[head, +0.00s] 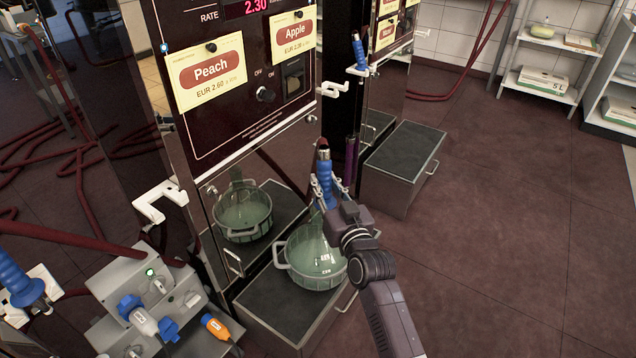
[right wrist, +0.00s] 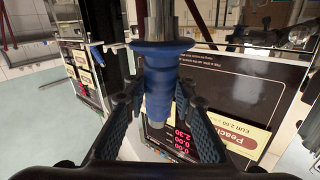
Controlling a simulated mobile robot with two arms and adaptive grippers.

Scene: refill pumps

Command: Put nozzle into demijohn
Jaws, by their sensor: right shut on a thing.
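My right gripper (head: 327,188) is shut on the blue nozzle (head: 325,168), which is roughly upright. In the right wrist view the blue nozzle (right wrist: 158,85) sits between the two dark finger pads. The green glass demijohn (head: 312,250) stands in a grey basket with handles, below the gripper. My gripper and wrist hide part of its neck, so I cannot tell whether the nozzle's tip is inside its mouth. My left gripper is not in view.
The demijohn stands on a dark-topped step (head: 270,305) before the Peach and Apple pump (head: 240,80), whose shiny front mirrors it. A second step (head: 405,150) is behind. A grey box with coloured plugs (head: 140,290) is at lower left. Open floor (head: 500,220) lies right.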

